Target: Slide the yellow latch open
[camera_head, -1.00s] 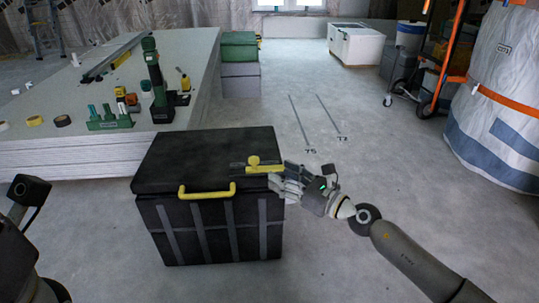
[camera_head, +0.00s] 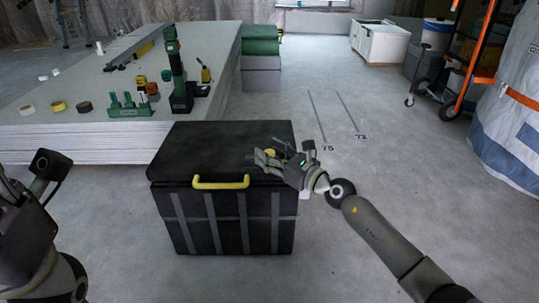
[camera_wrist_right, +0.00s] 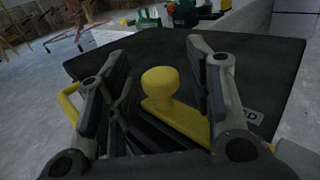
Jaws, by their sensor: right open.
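The yellow latch (camera_wrist_right: 162,92) has a round knob on a flat yellow bar, on the lid of the black box (camera_head: 225,212). In the head view my right gripper (camera_head: 262,156) is over the right front of the lid and hides most of the latch (camera_head: 280,148). In the right wrist view the open fingers (camera_wrist_right: 155,85) stand on either side of the knob, with a gap on both sides. Of my left arm, only dark parts show at the left edge of the head view; its fingers are not clear.
A yellow handle (camera_head: 221,182) sits on the box front. A stack of white panels (camera_head: 80,145) behind it carries tools and tape rolls. A green case on a grey one (camera_head: 261,75) stands behind. The floor to the right is mostly clear.

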